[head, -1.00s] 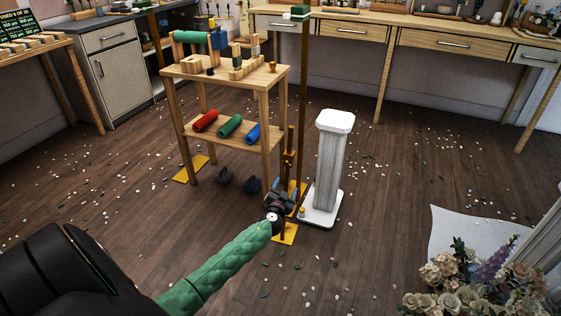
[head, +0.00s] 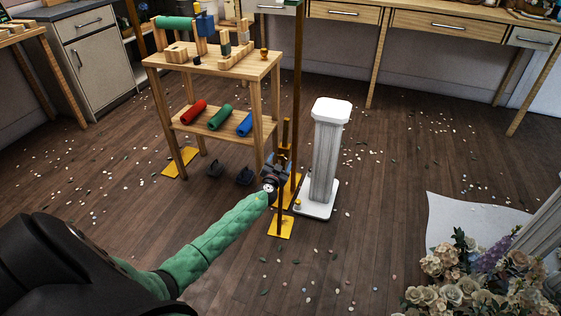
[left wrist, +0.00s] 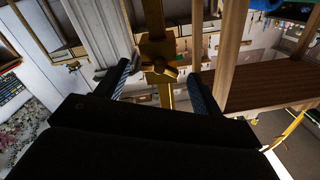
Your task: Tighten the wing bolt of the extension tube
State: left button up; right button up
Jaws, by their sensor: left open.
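The brass extension tube (head: 286,132) stands upright beside a tall brown pole (head: 299,75), between the wooden stand and the white column. In the left wrist view the tube (left wrist: 153,18) runs down the middle of the picture, with the brass wing bolt (left wrist: 159,68) on it. My left gripper (head: 276,163) is at the tube. In the left wrist view, my left gripper (left wrist: 161,80) is open, with one finger on each side of the wing bolt and visible gaps. The wing bolt is too small to make out in the head view. My right gripper is out of view.
A wooden stand (head: 222,68) with colored rolls on its lower shelf is left of the tube. A white column (head: 325,160) stands close on the right. Yellow foot plates (head: 281,228) lie on the floor. Flowers (head: 455,280) fill the lower right corner.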

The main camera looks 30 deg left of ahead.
pick_arm(q)
jog(key=shift+w+a, duration=0.15)
jog(key=shift+w, duration=0.35)
jog(key=c, duration=1)
